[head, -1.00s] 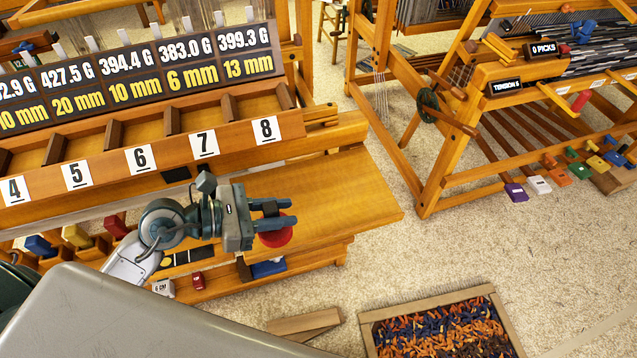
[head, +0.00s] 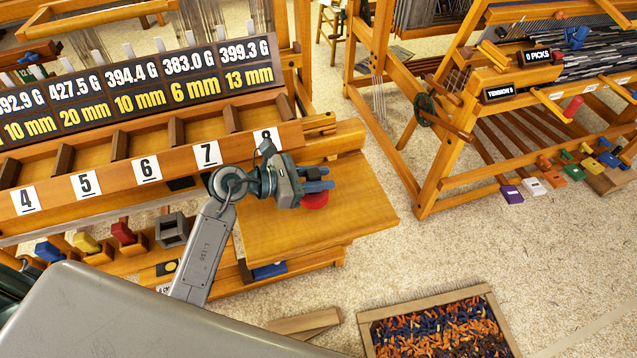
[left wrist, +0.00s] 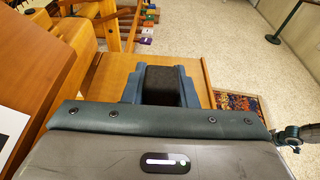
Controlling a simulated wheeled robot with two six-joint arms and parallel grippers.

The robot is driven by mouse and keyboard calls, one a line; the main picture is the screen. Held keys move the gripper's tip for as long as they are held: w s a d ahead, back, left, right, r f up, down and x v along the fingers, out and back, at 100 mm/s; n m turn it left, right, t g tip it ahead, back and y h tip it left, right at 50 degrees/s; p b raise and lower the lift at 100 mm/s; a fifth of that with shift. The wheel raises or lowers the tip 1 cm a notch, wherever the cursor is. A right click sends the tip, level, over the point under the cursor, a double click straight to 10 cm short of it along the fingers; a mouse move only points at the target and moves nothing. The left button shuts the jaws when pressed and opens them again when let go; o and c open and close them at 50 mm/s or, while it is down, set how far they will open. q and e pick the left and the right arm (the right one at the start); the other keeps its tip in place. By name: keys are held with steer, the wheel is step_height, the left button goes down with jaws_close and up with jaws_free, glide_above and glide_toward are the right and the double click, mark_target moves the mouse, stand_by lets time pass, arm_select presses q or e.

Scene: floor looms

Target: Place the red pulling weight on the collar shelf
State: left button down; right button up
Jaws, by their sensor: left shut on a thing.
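My left gripper (head: 318,180) is above the flat wooden board to the right of the numbered rack. It is shut on the red weight (head: 315,201), whose red part shows just below the fingers. In the left wrist view a dark block (left wrist: 160,85) sits between the two fingers, and the red part is hidden there. The numbered wooden rack (head: 115,178) has open compartments labelled 4 to 8, with gram and mm signs above. The flat board (head: 285,230) is bare. I cannot tell which of these is the collar shelf. Part of my right arm (left wrist: 292,135) shows at the right edge of the wrist view.
Blue, yellow and red blocks (head: 85,243) and a grey hollow block (head: 171,230) sit below the rack. A framed tray of coloured pieces (head: 364,330) lies on the carpet. A loom (head: 425,190) stands right, with open carpet between.

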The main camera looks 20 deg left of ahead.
arm_select(q)
step_height(320, 180, down, 2)
steer(key=shift+f, duration=0.35)
steer(key=shift+s, duration=0.1)
steer(key=shift+f, duration=0.15)
steer(key=c, duration=1.2)
jaws_free()
steer(key=shift+o, duration=0.2)
